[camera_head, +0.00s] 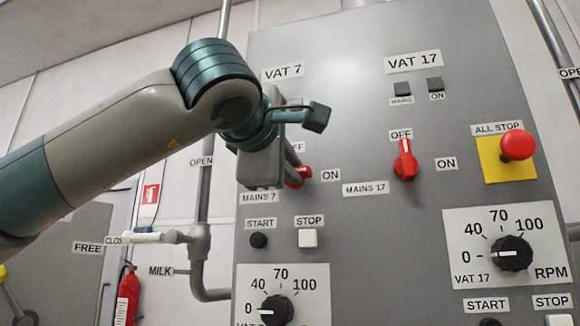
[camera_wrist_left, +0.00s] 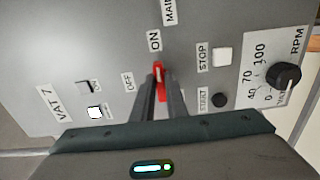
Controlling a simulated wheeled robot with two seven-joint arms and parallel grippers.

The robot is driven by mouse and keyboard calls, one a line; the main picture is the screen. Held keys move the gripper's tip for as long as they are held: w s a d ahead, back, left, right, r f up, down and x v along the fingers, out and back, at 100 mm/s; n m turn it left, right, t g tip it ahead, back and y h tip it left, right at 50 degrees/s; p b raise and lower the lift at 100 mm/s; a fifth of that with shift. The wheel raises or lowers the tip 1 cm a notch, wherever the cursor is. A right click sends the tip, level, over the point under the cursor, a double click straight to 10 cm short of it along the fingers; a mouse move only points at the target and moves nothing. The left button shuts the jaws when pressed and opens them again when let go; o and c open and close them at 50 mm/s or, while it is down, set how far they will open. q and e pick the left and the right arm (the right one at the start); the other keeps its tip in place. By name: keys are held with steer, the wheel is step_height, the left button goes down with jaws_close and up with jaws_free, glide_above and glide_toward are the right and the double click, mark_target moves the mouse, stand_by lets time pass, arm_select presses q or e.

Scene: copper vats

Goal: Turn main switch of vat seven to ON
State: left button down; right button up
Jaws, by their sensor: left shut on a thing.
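The red main switch of vat seven (camera_head: 303,173) is on the grey panel under the VAT 7 label (camera_head: 283,72). It shows in part beside the ON label (camera_head: 330,175); my gripper hides the rest. In the left wrist view the red switch (camera_wrist_left: 160,72) lies lengthwise toward the ON label (camera_wrist_left: 154,41), with the OFF label (camera_wrist_left: 128,82) off to its side. My left gripper (camera_head: 296,174) is shut on the switch, a finger on each side of it (camera_wrist_left: 160,95). My right gripper is in neither view.
The red vat 17 switch (camera_head: 405,160) points up to OFF, right of my gripper. The red all-stop button (camera_head: 516,145) juts out farther right. One vat seven lamp (camera_wrist_left: 95,112) looks white; the other (camera_wrist_left: 83,87) is dark. A pipe (camera_head: 205,200) runs left of the panel.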

arm_select(q)
steer(key=shift+f, duration=0.1)
steer(key=c, duration=1.8)
jaws_free()
steer(key=shift+o, duration=0.2)
steer(key=shift+s, duration=0.2)
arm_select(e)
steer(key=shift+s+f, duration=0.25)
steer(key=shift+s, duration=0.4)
arm_select(q)
steer(key=b+v, duration=0.3)
steer(key=v, duration=1.4)
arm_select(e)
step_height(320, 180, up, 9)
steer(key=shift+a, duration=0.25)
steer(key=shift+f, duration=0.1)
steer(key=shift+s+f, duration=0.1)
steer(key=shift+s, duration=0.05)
